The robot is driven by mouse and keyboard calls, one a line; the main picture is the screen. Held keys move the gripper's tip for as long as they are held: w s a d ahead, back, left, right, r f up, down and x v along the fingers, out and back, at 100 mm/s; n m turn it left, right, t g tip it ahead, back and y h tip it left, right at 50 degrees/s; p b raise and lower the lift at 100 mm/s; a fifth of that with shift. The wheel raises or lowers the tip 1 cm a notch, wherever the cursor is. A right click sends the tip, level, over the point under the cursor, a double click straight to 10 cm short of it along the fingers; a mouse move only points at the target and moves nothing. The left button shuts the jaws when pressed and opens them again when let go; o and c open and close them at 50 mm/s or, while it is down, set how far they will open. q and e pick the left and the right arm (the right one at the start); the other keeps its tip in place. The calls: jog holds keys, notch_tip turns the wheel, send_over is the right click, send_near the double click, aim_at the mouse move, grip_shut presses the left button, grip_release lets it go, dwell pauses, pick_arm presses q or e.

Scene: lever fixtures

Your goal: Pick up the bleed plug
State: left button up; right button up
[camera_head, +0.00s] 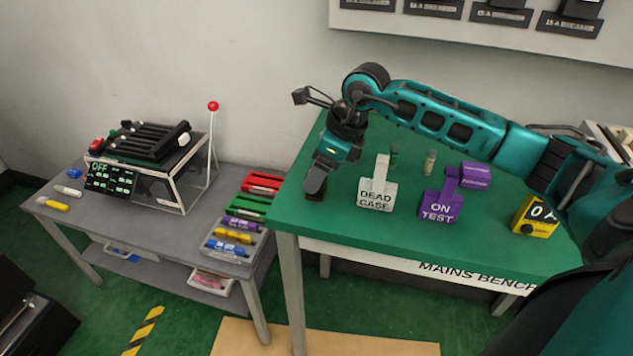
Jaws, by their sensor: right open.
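My right gripper (316,182) points down above the left end of the green bench top (350,218) and is open, with nothing seen between its fingers. No thing is clearly marked as the bleed plug. Two small upright pieces stand on the bench behind the signs: a dark green one (394,155) and a beige one (430,163). I cannot tell whether either is the plug. Both are to the right of my right gripper and apart from it. My left gripper is out of view.
A white DEAD CASE block (376,197), a purple ON TEST block (440,208) and a yellow box (536,214) stand along the bench. A grey table (150,222) at left holds a switch unit (150,160) with a red-knobbed lever (213,130) and several markers.

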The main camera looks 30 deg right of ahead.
jog(key=x, duration=0.3)
jog(key=shift+w+f, duration=0.15)
jog(key=shift+f, duration=0.15)
jog(key=c, duration=1.1)
